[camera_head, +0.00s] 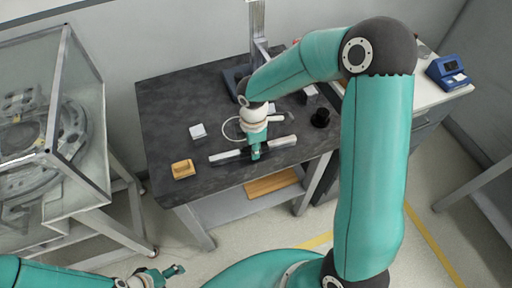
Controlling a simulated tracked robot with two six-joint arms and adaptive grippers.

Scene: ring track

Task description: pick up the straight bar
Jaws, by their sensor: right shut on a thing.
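The straight bar (280,142) is long, pale grey and dark. It lies crosswise near the front edge of the dark table (175,120). My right gripper (255,153) comes down from above and is shut on the bar near its middle, hiding that part. I cannot tell whether the bar touches the tabletop or is slightly above it. My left gripper (168,274) is low at the bottom edge of the view, away from the table; its finger spacing is unclear.
A yellow-brown tray (183,169) and a small white block (198,131) lie left of the bar. A black round part (320,117) is to the right. A metal column (258,35) stands behind. A glass-walled case (50,120) stands left; a blue device (447,72) sits far right.

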